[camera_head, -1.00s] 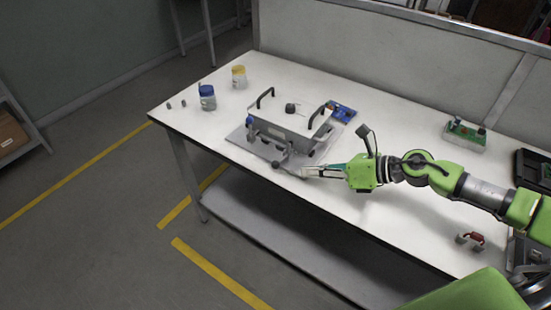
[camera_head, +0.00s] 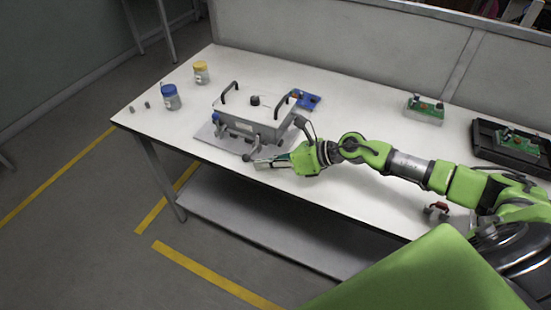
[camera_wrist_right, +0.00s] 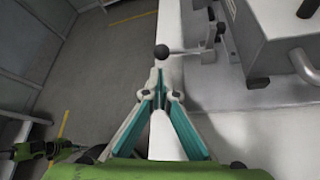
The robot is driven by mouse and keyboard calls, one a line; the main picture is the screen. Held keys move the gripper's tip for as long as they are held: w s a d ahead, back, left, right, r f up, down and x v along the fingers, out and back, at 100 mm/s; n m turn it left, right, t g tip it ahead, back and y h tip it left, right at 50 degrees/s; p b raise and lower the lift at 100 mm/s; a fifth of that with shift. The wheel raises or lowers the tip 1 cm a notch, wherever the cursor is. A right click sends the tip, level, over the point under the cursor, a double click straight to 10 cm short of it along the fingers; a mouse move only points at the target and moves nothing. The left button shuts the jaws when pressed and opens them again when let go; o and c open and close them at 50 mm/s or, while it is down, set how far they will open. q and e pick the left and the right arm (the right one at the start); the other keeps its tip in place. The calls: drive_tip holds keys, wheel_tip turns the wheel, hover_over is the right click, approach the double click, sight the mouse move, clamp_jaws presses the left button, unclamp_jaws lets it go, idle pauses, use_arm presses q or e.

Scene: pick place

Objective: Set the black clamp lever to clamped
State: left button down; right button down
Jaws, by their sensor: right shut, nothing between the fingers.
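The grey clamp fixture (camera_head: 262,126) sits on a light base plate on the table, with two black handles on top. The clamp lever ends in a black ball knob (camera_head: 246,157) at the fixture's front; in the right wrist view the knob (camera_wrist_right: 162,51) is at the end of a thin rod reaching left from the clamp (camera_wrist_right: 207,48). My right gripper (camera_head: 258,163) is shut and empty, its fingertips (camera_wrist_right: 160,68) just short of the knob. I cannot tell whether they touch. A green part of my other arm shows at the wrist view's lower left; its fingers are unclear.
Green circuit boards (camera_head: 426,107) are at the right. The table's front edge runs close to the lever.

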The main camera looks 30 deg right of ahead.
drive_tip(key=shift+x, duration=1.15)
use_arm(q)
drive_tip(key=shift+s+r, duration=0.25)
drive_tip(key=shift+s, duration=0.2)
use_arm(e)
drive_tip(key=shift+w+a+f, duration=0.25)
drive_tip(key=shift+w+a, duration=0.1)
drive_tip(key=shift+a, duration=0.05)
